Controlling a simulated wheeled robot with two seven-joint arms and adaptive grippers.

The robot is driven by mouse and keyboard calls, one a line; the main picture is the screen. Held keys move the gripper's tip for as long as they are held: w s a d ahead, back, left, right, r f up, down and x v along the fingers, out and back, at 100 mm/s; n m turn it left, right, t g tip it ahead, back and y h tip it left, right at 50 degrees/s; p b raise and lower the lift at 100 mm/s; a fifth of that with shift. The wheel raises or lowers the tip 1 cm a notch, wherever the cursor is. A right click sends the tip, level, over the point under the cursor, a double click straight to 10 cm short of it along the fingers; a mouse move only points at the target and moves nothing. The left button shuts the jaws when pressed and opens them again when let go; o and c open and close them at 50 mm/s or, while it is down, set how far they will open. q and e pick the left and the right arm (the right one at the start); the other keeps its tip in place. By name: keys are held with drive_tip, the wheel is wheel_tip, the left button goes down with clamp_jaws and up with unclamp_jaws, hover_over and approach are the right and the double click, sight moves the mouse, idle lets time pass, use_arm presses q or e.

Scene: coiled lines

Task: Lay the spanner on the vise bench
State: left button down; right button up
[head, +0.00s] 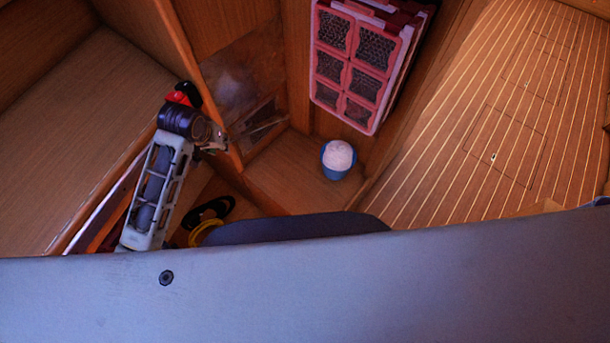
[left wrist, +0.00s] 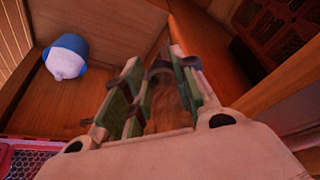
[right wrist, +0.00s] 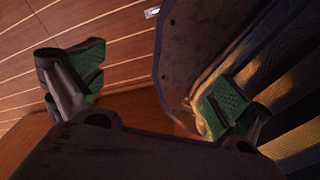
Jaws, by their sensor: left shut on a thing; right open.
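My left gripper (head: 217,140) is over the wooden corner at left centre in the head view. In the left wrist view its green-padded fingers (left wrist: 160,88) are closed around a dark grey metal piece (left wrist: 160,68) with a hooked end, which looks like the spanner. Most of it is hidden by the fingers, and I cannot tell its full length or angle. My right gripper (right wrist: 158,88) is open and empty in the right wrist view, its green pads wide apart. It does not show in the head view. I cannot make out a vise or pick out the vise bench.
A blue pot with a white top (head: 338,158) stands on a wooden ledge; it also shows in the left wrist view (left wrist: 67,57). A pink-red mesh-fronted crate (head: 347,60) is beside the wooden wall. Striped floor (head: 500,130) lies clear at right. A dark panel (right wrist: 205,45) is near my right gripper.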

use_arm(q)
drive_tip(key=shift+w+d+f+b, duration=0.15)
drive_tip(key=shift+f+b, duration=0.25)
drive_tip(key=shift+f, duration=0.3)
drive_tip(key=shift+w+d+f+b, duration=0.15)
drive_tip(key=shift+f+b, duration=0.3)
drive_tip(key=shift+f, duration=0.3)
drive_tip(key=shift+w+d+f+b, duration=0.15)
drive_tip(key=shift+f+b, duration=0.25)
drive_tip(key=shift+f, duration=0.3)
drive_tip(key=w+d+f+b, duration=0.1)
drive_tip(key=d+f+b, duration=0.1)
drive_tip(key=f+b, duration=0.3)
drive_tip(key=w+d+f+b, duration=0.1)
drive_tip(key=d+f+b, duration=0.2)
drive_tip(key=f, duration=1)
drive_tip(key=d+f+m+b, duration=0.1)
drive_tip(key=d+f+b, duration=0.2)
drive_tip(key=f+b, duration=0.6)
drive_tip(key=shift+w+f+h, duration=0.4)
drive_tip(key=shift+f, duration=0.05)
use_arm(e)
drive_tip(key=w+f+t, duration=0.1)
drive_tip(key=w+f, duration=1)
drive_tip(key=w, duration=0.5)
drive_tip(key=shift+a+f+t, duration=0.2)
drive_tip(key=shift+a+t, duration=0.15)
drive_tip(key=shift+t, duration=0.05)
use_arm(q)
drive_tip(key=shift+f, duration=0.1)
